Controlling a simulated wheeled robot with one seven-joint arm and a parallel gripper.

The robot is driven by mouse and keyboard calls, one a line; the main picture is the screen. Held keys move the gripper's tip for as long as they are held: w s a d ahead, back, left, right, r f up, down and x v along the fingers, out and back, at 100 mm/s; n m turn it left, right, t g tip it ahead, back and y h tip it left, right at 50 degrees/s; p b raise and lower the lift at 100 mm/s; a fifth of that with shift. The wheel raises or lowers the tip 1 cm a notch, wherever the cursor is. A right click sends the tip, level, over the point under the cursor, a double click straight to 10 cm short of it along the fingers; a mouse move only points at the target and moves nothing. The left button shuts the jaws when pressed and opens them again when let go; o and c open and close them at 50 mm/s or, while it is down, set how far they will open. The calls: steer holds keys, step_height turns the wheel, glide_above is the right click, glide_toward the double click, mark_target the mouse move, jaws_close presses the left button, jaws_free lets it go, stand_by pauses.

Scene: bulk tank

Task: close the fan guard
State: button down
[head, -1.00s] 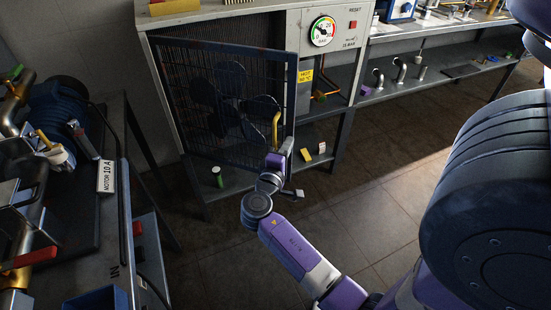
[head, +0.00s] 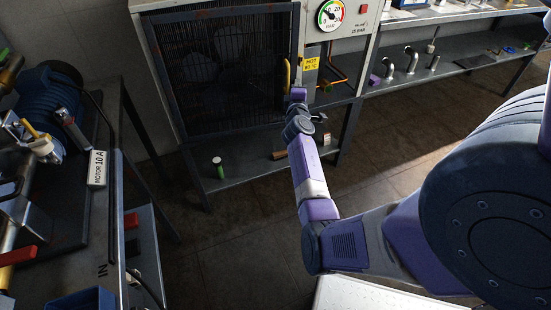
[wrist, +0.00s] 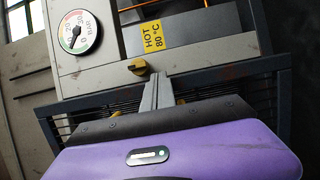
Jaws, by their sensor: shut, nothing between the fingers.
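The fan guard (head: 213,128) is a dark framed wire mesh on the front of the grey cabinet. It lies flush or nearly flush over the fan (head: 228,42); I cannot tell whether a small gap is left. Its yellow handle (head: 286,74) is at the right edge. My gripper (head: 297,90) is at the guard's right edge, close by the handle. Much of the handle is hidden there.
A pressure gauge (head: 330,15) and a yellow HOT label (head: 310,64) are right of the guard. A shelf below holds a green cylinder (head: 218,167). A workbench with a motor (head: 50,108) stands at the left. The floor (head: 390,165) at right is clear.

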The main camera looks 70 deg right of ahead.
steer(key=shift+w+b+x, duration=0.2)
steer(key=shift+x, duration=0.65)
steer(key=shift+w+b+x, duration=0.15)
steer(key=shift+w+x, duration=0.05)
steer(key=shift+x, duration=0.6)
steer(key=shift+a, duration=0.1)
steer(key=s+a+p, duration=0.2)
steer(key=s+a, duration=0.7)
steer(key=a, duration=0.1)
steer(key=shift+a, duration=0.4)
